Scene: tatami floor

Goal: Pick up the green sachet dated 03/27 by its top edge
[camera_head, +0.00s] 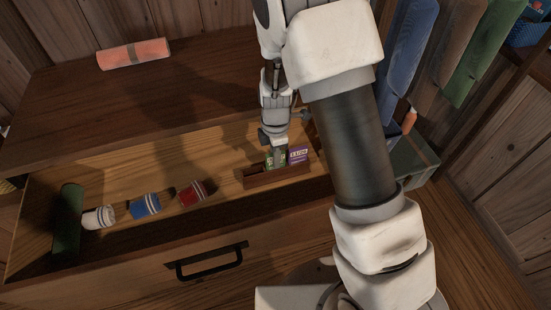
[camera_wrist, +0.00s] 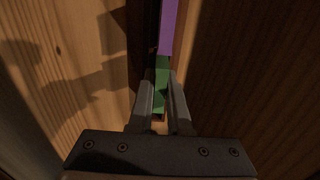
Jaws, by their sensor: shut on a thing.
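The green sachet (camera_head: 277,158) stands in a small wooden box (camera_head: 279,176) at the right part of the open drawer. A purple sachet (camera_head: 299,155) with a printed label stands beside it on the right. My gripper (camera_head: 275,143) points down into the box and is shut on the green sachet. In the wrist view the green sachet (camera_wrist: 161,88) lies between the two fingers of my gripper (camera_wrist: 160,100), with the purple sachet (camera_wrist: 168,28) just beyond it. The date on the green sachet is too small to read.
The open drawer (camera_head: 110,262) also holds red (camera_head: 196,193), blue (camera_head: 145,206) and white (camera_head: 98,217) rolls and a dark green roll (camera_head: 68,222). An orange rolled cloth (camera_head: 133,54) lies on the cabinet top (camera_head: 190,95). Coloured cloths hang at the right.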

